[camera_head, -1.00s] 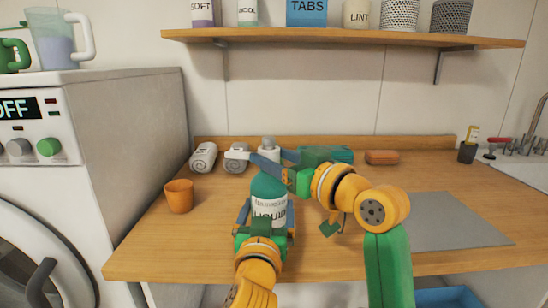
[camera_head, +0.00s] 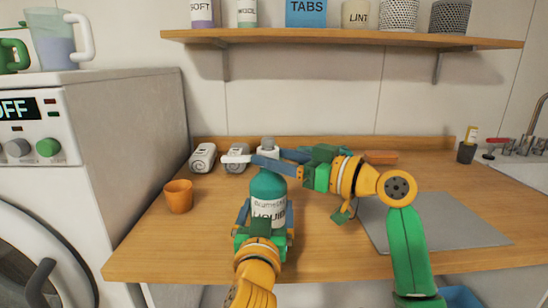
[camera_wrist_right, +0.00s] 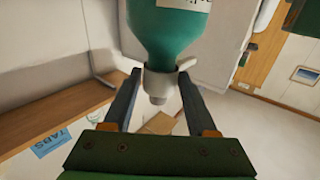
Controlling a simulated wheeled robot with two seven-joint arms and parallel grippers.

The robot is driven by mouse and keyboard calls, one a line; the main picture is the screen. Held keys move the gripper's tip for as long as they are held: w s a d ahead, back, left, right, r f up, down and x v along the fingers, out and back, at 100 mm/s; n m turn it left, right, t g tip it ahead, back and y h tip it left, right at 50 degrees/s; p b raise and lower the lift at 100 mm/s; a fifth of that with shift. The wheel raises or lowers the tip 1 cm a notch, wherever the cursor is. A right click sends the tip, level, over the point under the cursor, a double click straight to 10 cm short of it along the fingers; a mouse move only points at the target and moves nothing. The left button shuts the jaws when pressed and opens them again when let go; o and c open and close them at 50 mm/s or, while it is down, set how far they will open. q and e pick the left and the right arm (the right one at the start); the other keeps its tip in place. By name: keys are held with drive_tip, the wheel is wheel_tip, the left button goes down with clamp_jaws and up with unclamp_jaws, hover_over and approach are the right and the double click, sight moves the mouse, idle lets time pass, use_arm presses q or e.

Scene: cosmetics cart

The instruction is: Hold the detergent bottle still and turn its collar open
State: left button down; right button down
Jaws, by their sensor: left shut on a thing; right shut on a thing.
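The detergent bottle (camera_head: 268,188) is teal with a white label and stands upright near the front of the counter. My left gripper (camera_head: 266,214) is shut on its body from the front, one finger on each side. My right gripper (camera_head: 273,157) reaches in from the right and is shut on the collar. In the right wrist view the collar (camera_wrist_right: 158,85) lies between the two fingers, below the teal shoulder; the finger contact is partly hidden.
An orange cup (camera_head: 179,197) stands left of the bottle. A brown oblong item (camera_head: 381,157) lies at the back, and a grey mat (camera_head: 440,222) lies at right. A shelf (camera_head: 345,39) hangs above the counter.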

drive_tip(key=shift+c, duration=1.5)
unclamp_jaws()
drive_tip(key=v, duration=1.2)
drive_tip(key=shift+f, duration=0.1)
use_arm(q)
unclamp_jaws()
